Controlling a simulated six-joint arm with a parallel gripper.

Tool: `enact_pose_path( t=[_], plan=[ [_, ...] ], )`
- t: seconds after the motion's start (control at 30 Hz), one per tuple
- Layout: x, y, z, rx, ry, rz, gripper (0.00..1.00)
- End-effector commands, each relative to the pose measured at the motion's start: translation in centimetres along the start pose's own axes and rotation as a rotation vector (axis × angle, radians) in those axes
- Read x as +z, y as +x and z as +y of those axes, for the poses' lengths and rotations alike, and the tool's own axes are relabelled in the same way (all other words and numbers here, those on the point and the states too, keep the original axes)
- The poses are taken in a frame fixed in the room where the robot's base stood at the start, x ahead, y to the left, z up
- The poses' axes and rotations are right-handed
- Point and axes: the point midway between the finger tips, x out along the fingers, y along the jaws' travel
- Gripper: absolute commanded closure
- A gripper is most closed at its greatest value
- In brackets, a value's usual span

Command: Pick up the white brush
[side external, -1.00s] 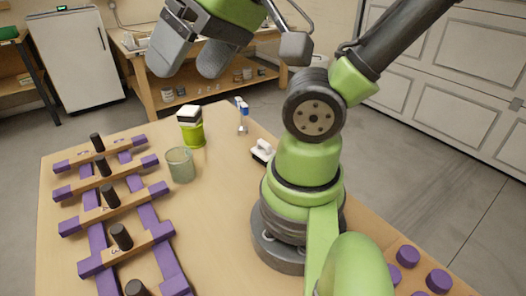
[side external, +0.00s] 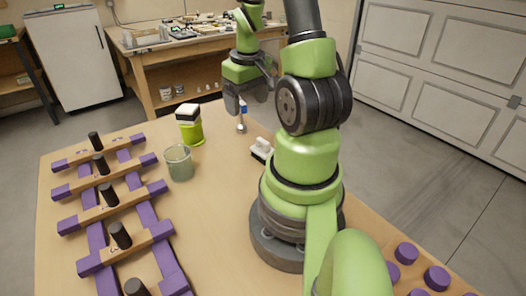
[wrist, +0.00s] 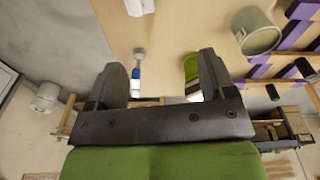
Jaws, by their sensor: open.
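A white object with a dark underside (side external: 261,150), which looks like the white brush, lies on the table close to my base. It also shows at the top edge of the wrist view (wrist: 139,7), partly cut off. My gripper (side external: 247,99) is open and empty, pointing down near the table's far end, beyond that brush. In the wrist view its two fingers (wrist: 161,72) are spread wide, and the brush lies outside them. A blue-handled tool with a grey head (side external: 242,124) stands or lies below my gripper; it shows in the wrist view (wrist: 136,75) beside the left finger.
A lime-green cup (side external: 193,132) with a black-and-white block (side external: 188,113) on top stands left of my gripper. A greenish glass cup (side external: 179,162) stands nearer. A purple-and-wood rack with black pegs (side external: 110,205) fills the left side. Purple cylinders (side external: 406,253) sit at lower right.

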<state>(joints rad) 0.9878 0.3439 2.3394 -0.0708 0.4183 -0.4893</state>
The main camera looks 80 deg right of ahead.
Motion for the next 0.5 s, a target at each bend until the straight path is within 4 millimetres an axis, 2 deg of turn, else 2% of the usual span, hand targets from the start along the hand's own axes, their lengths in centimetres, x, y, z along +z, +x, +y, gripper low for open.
enact_pose_path(
  t=[0.03, 0.1, 0.2, 0.5],
  plan=[
    [0.7, 1.4, 1.3, -0.005, 0.022, -0.037, 0.23],
    [1.5, 2.8, 2.6, -0.010, 0.031, -0.065, 0.23],
    [2.3, 3.9, 3.6, -0.017, 0.038, -0.089, 0.23],
    [2.9, 7.5, 3.7, -0.023, 0.037, -0.101, 0.23]
  ],
)
